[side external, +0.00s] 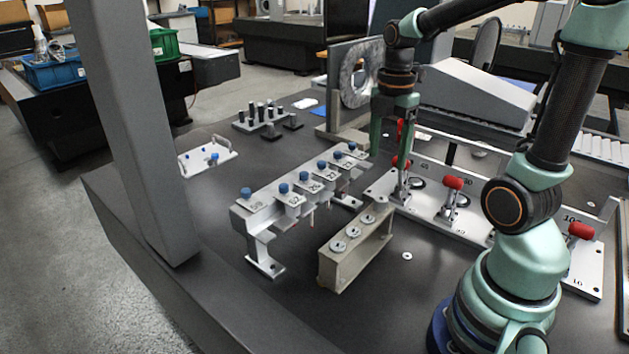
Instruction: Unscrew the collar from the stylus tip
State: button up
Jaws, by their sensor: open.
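My gripper (393,145) points down at the upper middle of the side external view, its green fingers apart. It is over the back end of the rack, near a red-handled clamp, and I see nothing held between the fingers. A light grey stylus rack (262,215) carries several blue-topped holders (284,188) in a row. Thin stylus-like rods (312,216) hang below it. Which part is the collar, and which stylus tip it sits on, I cannot tell at this size.
A beige block (334,271) with several round discs on top stands in front of the rack. A pale plate (478,226) with red-handled clamps (453,183) lies to the right. A grey column (125,120) rises at left. The dark table (215,262) is bare at front left.

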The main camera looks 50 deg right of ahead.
aim_at(381, 198)
notch_tip(381, 198, down, 10)
jog(key=shift+f, duration=0.15)
dwell(0.3)
grip_shut()
jog(key=n, duration=0.5)
